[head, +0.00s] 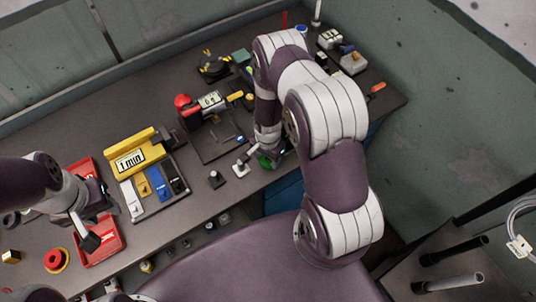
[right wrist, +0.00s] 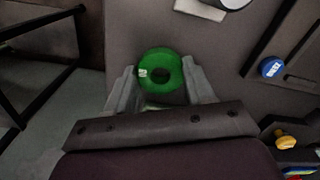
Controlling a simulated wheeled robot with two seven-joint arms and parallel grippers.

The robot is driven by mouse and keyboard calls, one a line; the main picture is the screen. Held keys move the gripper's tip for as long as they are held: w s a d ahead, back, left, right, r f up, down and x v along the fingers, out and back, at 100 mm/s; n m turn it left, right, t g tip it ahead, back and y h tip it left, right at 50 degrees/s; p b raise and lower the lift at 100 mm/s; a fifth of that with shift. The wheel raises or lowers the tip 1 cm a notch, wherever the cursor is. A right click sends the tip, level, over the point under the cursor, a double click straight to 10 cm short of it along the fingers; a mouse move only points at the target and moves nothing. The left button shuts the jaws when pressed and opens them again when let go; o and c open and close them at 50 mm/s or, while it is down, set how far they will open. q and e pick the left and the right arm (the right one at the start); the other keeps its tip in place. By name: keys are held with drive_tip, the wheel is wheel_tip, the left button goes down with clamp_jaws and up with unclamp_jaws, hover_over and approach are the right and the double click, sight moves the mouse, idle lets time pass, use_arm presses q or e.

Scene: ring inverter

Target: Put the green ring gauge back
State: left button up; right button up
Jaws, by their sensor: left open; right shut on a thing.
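The green ring gauge (right wrist: 160,55) is a thick ring with a small white label. In the right wrist view it sits between the two fingers of my right gripper (right wrist: 159,78), which is shut on it. In the head view only part of the green ring (head: 266,161) shows, by the front edge of the bench and mostly behind my right arm. Whether it touches the bench is unclear. My left gripper (head: 87,240) is open over the red tray (head: 106,249) at the left of the bench.
A yellow timer stand (head: 133,158) with coloured blocks in a holder (head: 155,190) stands mid-bench. A red and yellow ring stack (head: 56,260) lies front left. A fixture with a red knob (head: 183,101) stands farther back. A grey-white fixture (head: 241,165) stands close left of my right gripper.

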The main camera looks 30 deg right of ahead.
drive_tip(key=shift+f, duration=0.15)
drive_tip(key=o, duration=1.1)
drive_tip(key=shift+o, duration=0.2)
drive_tip(key=shift+r, duration=0.35)
drive_tip(key=s+a+r+n+b, duration=0.1)
drive_tip(key=s+r+n, duration=0.2)
drive_tip(key=r, duration=0.5)
drive_tip(key=s+a+r+n+t+b, duration=0.1)
drive_tip(key=s+a+r+n, duration=0.1)
drive_tip(key=r+n, duration=0.3)
drive_tip(key=s+a+r+n, duration=0.2)
drive_tip(key=s+r+n, duration=0.2)
drive_tip(key=r, duration=0.9)
drive_tip(key=shift+a+n+b, duration=0.15)
drive_tip(key=shift+n+b, duration=0.25)
